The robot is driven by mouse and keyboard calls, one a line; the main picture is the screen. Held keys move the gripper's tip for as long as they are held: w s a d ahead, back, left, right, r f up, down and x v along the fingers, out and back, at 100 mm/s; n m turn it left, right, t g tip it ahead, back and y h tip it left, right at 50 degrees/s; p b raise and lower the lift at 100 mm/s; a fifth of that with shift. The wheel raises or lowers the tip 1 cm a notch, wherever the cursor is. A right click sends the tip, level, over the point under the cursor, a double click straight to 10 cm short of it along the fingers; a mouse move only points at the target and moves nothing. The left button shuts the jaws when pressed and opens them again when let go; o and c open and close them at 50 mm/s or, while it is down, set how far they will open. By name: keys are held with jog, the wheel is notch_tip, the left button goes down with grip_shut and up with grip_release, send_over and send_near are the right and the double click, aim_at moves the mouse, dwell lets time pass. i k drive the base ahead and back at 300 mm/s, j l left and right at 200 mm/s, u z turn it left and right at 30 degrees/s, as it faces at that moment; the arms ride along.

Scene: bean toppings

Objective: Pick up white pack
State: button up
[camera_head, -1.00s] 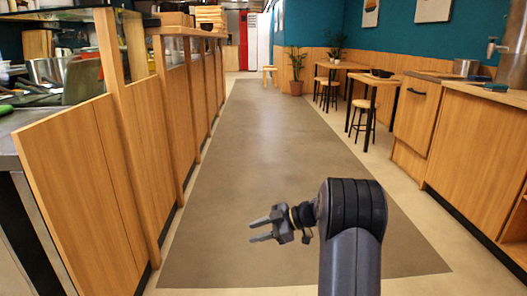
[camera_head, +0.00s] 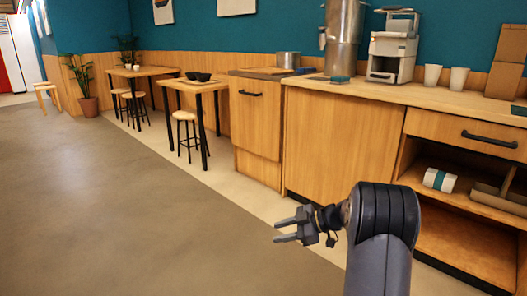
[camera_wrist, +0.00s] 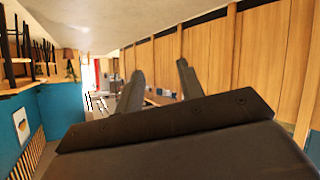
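A white pack with a teal band (camera_head: 440,180) lies on its side on the open shelf under the counter at the right of the head view. My gripper (camera_head: 285,230) is in the lower middle of the head view, above the floor and well apart from the pack. Its two fingers are spread with nothing between them; they also show apart in the wrist view, where my gripper (camera_wrist: 160,75) faces the room. I cannot make out the pack in the wrist view.
The wooden counter (camera_head: 335,140) holds a coffee grinder (camera_head: 392,50), a metal urn (camera_head: 342,38), a pot (camera_head: 288,59) and paper cups (camera_head: 457,80). A cardboard tray (camera_head: 500,197) is right of the pack. Tables and stools (camera_head: 186,118) stand further left. The floor (camera_head: 120,210) is clear.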

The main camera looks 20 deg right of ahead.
aim_at(444, 182)
jog(key=i+l+z, duration=0.25)
jog(key=z, duration=0.2)
jog(key=i+l+z, duration=0.1)
jog(key=i+z, duration=0.6)
jog(key=z, duration=0.15)
jog(key=i+j+z, duration=0.1)
jog(key=i+z, duration=0.35)
jog(key=i+l+z, duration=0.1)
jog(key=i+z, duration=0.15)
jog(key=i, duration=0.45)
